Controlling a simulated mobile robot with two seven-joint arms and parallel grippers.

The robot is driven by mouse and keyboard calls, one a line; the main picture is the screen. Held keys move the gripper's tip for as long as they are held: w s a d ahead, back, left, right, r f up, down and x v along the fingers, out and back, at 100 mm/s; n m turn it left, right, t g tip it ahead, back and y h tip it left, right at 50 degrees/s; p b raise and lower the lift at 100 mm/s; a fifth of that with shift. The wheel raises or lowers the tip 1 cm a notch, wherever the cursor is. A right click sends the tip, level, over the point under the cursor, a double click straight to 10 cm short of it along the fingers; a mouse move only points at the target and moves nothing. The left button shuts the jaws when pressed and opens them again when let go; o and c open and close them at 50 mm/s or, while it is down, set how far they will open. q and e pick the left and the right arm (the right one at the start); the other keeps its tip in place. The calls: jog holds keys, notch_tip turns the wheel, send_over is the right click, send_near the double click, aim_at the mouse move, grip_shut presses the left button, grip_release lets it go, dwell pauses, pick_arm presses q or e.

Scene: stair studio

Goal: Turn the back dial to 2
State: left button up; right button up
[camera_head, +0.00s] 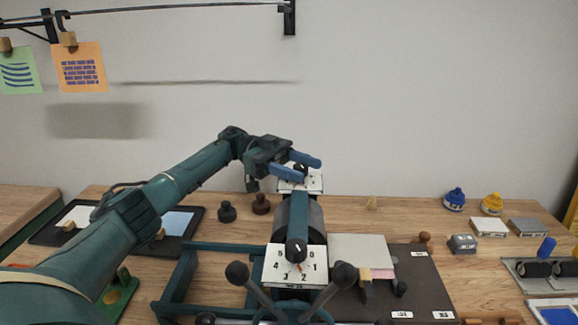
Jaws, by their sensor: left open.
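The back dial has a small white plate (314,184) standing behind the grey cylinder at the middle of the table. My left gripper (308,169) is at this dial, its two blue fingers apart, one on each side of the dark knob (300,168). The fingers cover much of the knob and plate, so I cannot read its setting or tell whether they touch it. Nearer me is a second dial, with a black knob (296,249) on a white numbered plate (275,270). A small red mark shows below this knob. My right gripper is not in view.
A teal frame (184,278) and two black-knobbed levers (237,273) stand at the front. A light box (358,250) is right of the front dial. Dark stoppers (227,212) stand behind left; blue and yellow pots (455,199) are at back right. The table's right middle has clear wood.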

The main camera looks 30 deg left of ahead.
aim_at(295, 166)
pick_arm(q)
jog(key=a, duration=0.1)
jog(key=a+b, duration=0.1)
jog(key=a, duration=0.2)
jog(key=shift+w+a+f+b, duration=0.1)
jog(key=shift+w+a+b, duration=0.1)
jog(key=shift+w+b, duration=0.15)
jog(key=shift+a, duration=0.5)
jog(key=shift+s, duration=0.1)
